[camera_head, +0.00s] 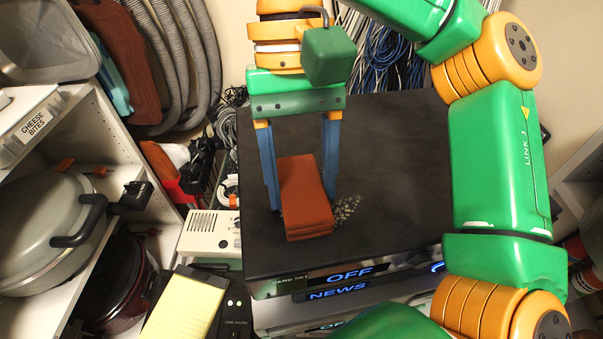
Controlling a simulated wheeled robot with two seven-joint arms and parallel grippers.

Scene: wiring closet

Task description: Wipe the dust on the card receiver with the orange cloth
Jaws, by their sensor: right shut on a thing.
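The card receiver (380,200) is a wide black box with a dark flat top and a lit front reading OFF and NEWS. A small patch of pale grey dust (345,208) lies on its top. The orange cloth (305,199) is a folded rust-orange block, just left of the dust. My right gripper (301,188) points down over the receiver, its blue fingers on both sides of the cloth and shut on it. The cloth appears to rest on the top; its underside is hidden. My left gripper is not in view.
A shelf on the left holds a grey pot (45,225) and a dark red pot (113,285). A beige box (210,234) and a yellow notepad (185,307) sit left of the receiver. Cables (385,60) hang behind. The receiver's top is otherwise clear.

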